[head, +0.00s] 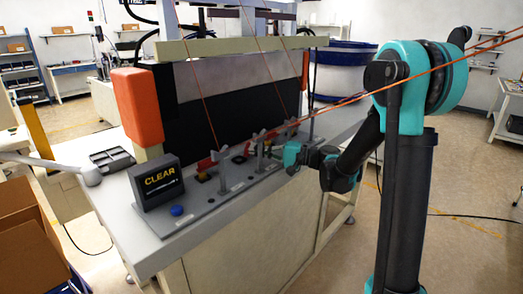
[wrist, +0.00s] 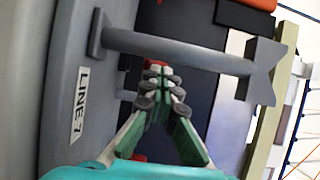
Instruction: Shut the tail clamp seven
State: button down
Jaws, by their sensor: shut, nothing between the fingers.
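In the wrist view a label reading LINE 7 (wrist: 78,104) is on a grey plate. Beside it a grey post (wrist: 180,48) with a notched, forked head (wrist: 262,70) crosses the upper part of the picture. My gripper (wrist: 155,78) has its fingers together and empty, close below that post in the picture. Small red parts show behind the fingers and are mostly hidden, so I cannot tell whether they belong to clamp seven or how it stands. In the head view my gripper (head: 292,155) is at the right part of the fixture plate (head: 215,198), near a forked post (head: 261,152).
A black box reading CLEAR (head: 157,182) and a blue button (head: 177,210) are at the plate's near left end. A red part (head: 208,163) lies by another post. Orange lines run from the posts past my arm. An orange block (head: 138,105) stands behind; open floor lies right.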

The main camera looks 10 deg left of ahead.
aim_at(247, 155)
jog(key=shift+s+a, duration=0.25)
jog(key=shift+a, duration=0.25)
jog(key=shift+s+a, duration=0.2)
jog(key=shift+a, duration=0.25)
jog(key=shift+s+a, duration=0.1)
jog(key=shift+a, duration=0.6)
jog(key=d, duration=0.4)
jog(key=s+d, duration=0.1)
jog(key=d, duration=0.7)
jog(key=shift+s, duration=0.2)
